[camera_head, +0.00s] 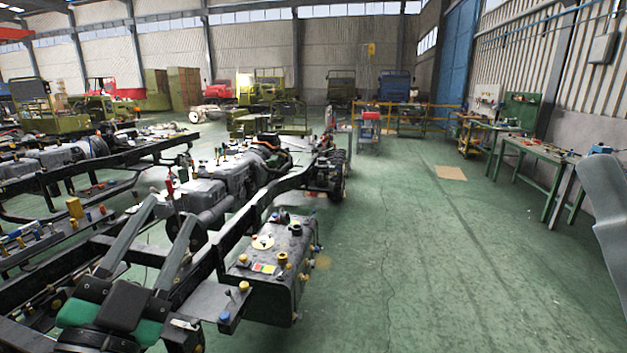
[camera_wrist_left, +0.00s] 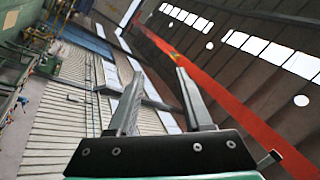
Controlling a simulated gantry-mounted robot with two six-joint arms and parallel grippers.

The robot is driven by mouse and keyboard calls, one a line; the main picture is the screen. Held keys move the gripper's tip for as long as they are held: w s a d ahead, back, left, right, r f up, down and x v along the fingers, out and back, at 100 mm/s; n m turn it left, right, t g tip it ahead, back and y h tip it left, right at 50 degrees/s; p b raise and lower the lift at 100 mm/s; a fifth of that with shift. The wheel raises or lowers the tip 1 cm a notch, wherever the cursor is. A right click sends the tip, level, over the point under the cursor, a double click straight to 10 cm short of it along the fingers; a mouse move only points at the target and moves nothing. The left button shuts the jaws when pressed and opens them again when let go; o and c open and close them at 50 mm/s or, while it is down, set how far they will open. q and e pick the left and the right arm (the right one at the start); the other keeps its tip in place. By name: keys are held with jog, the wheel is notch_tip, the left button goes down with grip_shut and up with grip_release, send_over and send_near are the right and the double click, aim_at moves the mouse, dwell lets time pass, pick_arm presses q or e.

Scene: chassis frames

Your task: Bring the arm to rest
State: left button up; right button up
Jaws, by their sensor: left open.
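My left gripper (camera_head: 173,210) is at the lower left of the head view, its two grey fingers spread apart and pointing up and away over the chassis frame. Nothing is between the fingers. In the left wrist view the same open gripper (camera_wrist_left: 160,74) shows against the wall and roof, with only air between its fingers. A grey smooth shape at the right edge of the head view looks like part of my other arm; my right gripper is not in view.
A black chassis frame (camera_head: 268,196) with a dark tank box (camera_head: 270,276) lies beneath and beside the left gripper. More chassis parts fill the left. Green floor (camera_head: 450,270) is clear at centre right. A green workbench (camera_head: 540,150) stands along the right wall.

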pick_arm(q)
jog(key=s+r+n+t+h, duration=0.1)
jog(key=s+r+n+t, duration=0.45)
jog(key=s+r, duration=0.65)
notch_tip(320, 180, up, 36)
jog(key=s+n+p, duration=0.1)
jog(key=n+p, duration=0.1)
jog(key=p, duration=3.6)
jog(key=shift+s+d+n+g, duration=0.35)
jog(key=shift+s+g, duration=0.05)
jog(key=shift+g, duration=0.05)
